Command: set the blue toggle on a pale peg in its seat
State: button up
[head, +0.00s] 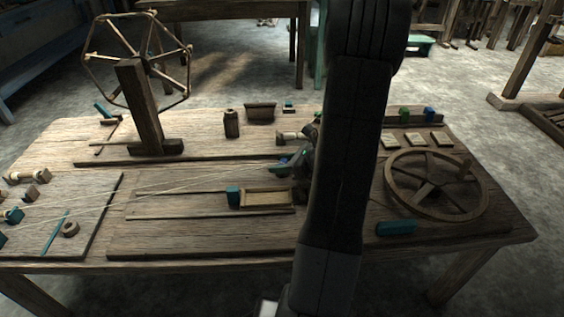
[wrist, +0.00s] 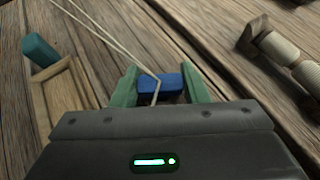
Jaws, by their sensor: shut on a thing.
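The blue toggle (wrist: 160,86) sits between the two green fingers of my gripper (wrist: 158,80) in the wrist view, and the gripper is shut on it. Pale threads run from the upper left to the toggle, and a short pale strip shows across its front; I cannot tell if this strip is the peg or thread. In the head view my gripper (head: 291,163) is low over the middle of the table, left of my dark arm, with a bit of blue at its tip. The toggle's underside and any seat below it are hidden.
A wooden tray (head: 265,198) with a teal block (head: 233,195) lies in front of the gripper. A pale spool (wrist: 279,47) is at the right in the wrist view. A spoked wheel (head: 437,185) lies flat at right, and a reel (head: 137,60) stands at back left.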

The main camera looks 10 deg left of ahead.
jog(key=shift+f, duration=0.15)
jog(key=o, duration=1)
jog(key=shift+d, duration=0.1)
jog(key=p+v, duration=0.4)
jog(key=v, duration=0.9)
jog(key=shift+d, duration=0.35)
jog(key=shift+c, duration=0.2)
jog(key=c, duration=0.4)
jog(key=shift+c, duration=0.2)
